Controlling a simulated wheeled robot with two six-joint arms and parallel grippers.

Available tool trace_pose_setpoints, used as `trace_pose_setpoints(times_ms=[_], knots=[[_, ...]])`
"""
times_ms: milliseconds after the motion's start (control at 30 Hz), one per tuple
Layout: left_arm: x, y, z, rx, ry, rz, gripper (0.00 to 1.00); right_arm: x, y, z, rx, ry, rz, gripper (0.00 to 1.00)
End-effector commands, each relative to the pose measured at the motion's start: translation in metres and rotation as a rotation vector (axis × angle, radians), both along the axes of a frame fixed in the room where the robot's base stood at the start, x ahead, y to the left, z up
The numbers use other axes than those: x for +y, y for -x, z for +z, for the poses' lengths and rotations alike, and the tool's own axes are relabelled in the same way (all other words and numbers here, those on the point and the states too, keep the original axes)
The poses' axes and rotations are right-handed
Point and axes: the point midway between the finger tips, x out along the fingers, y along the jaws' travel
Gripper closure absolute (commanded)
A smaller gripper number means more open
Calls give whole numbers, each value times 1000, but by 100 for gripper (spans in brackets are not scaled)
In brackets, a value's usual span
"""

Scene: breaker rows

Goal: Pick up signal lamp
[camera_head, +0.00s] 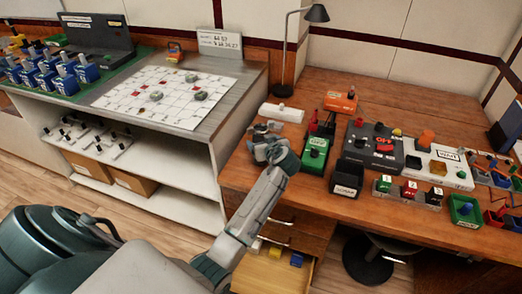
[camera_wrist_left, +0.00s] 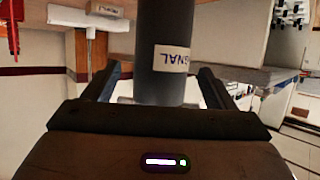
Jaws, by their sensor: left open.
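The signal lamp (camera_wrist_left: 165,40) is a dark grey cylinder in the left wrist view. It bears a pale label (camera_wrist_left: 172,58) whose letters read upside down, ending in "GNAL". My left gripper (camera_wrist_left: 158,90) is open, with one dark finger on each side of the cylinder. Gaps show between the fingers and the lamp. In the head view my left gripper (camera_head: 264,131) is over the left end of the wooden desk, where I cannot clearly tell the lamp from the gripper. My right gripper is not in view.
On the desk (camera_head: 330,88), a white block (camera_head: 281,113) lies behind my gripper and a green device (camera_head: 315,152) stands close on its right. A black bin (camera_head: 347,178) and a desk lamp (camera_head: 314,14) stand nearby. A grey bench (camera_head: 230,85) with a gridded board is left.

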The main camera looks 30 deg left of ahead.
Motion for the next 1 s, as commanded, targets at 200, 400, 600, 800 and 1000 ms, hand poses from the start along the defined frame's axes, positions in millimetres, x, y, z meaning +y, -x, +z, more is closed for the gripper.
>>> trace_pose_setpoints(times_ms=[200,400,600,800,1000], knots=[[20,-15,-7,1,0,0,21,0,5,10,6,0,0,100],[22,-16,-10,0,2,-1,21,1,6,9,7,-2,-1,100],[22,-16,-10,0,2,-1,47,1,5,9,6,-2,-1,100],[22,-16,-10,0,1,-1,86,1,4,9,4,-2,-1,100],[22,-16,-8,-2,-1,-1,100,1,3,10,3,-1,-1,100]])
